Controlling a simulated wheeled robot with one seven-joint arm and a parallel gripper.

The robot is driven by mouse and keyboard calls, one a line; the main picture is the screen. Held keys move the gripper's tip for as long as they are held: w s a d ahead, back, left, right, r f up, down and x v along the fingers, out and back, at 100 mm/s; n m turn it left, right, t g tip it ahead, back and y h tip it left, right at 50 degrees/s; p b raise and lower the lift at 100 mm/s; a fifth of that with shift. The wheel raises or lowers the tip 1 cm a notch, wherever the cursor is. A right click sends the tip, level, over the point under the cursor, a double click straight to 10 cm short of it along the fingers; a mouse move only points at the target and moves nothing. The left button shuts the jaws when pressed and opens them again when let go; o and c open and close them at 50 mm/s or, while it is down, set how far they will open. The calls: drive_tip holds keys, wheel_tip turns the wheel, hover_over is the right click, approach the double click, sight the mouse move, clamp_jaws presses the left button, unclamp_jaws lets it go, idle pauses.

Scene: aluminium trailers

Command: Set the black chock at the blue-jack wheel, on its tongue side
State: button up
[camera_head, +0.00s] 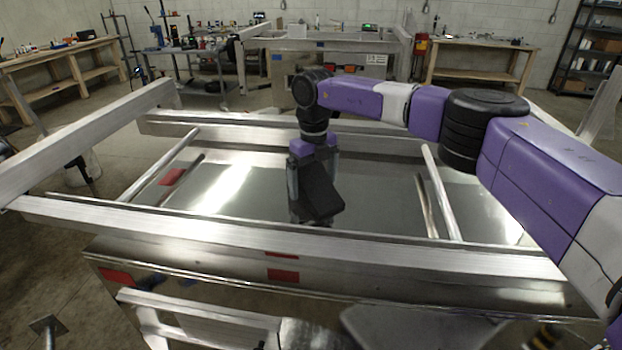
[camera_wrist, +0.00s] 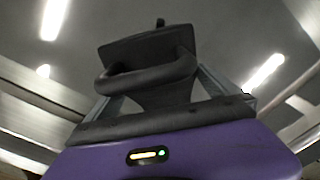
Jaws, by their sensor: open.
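A black wedge-shaped chock (camera_head: 318,192) is at my gripper, over the shiny metal deck of the near trailer. My gripper (camera_head: 312,180) points down there, with its fingers open around the chock. In the wrist view, the chock (camera_wrist: 150,47) sits between the two grey fingers of my gripper (camera_wrist: 158,95), with a dark rounded bar in front of it. I cannot tell whether the chock touches the deck or the fingers. No wheel is clearly visible, and I cannot make out the blue jack for sure.
The near trailer's aluminium rails (camera_head: 200,222) frame the deck (camera_head: 235,195). Another trailer frame (camera_head: 320,45) stands behind. Wooden benches stand at the back left (camera_head: 70,58) and back right (camera_head: 480,52). A dark shelf (camera_head: 588,60) is at the far right. Concrete floor shows at left.

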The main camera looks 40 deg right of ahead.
sight(313, 174)
drive_tip(key=shift+f, duration=0.75)
drive_tip(key=shift+r, duration=0.1)
drive_tip(key=c, duration=2.1)
wheel_tip(313, 174, up, 20)
drive_tip(key=b, duration=0.3)
